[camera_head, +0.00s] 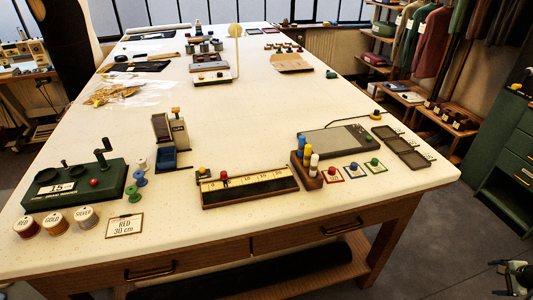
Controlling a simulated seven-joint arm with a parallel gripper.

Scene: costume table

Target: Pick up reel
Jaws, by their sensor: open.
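Three reels with round labels stand at the table's front left corner: a red reel (25,226), a gold reel (54,221) and a silver reel (87,217). Smaller spools stand behind them: a green spool (133,194), a blue spool (139,178) and a white spool (142,164). A card (124,225) reading "RED 30 cm" lies right of the silver reel. My gripper (493,278) shows partly at the bottom right corner, over the floor, far from the reels. It is open and empty.
A green cranked device (75,186) marked 15 stands behind the reels. A measuring board (248,187) lies at the front middle, beside a wooden block (308,178) with coloured pegs. A grey plate (335,141) lies at the right. The table's centre is clear.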

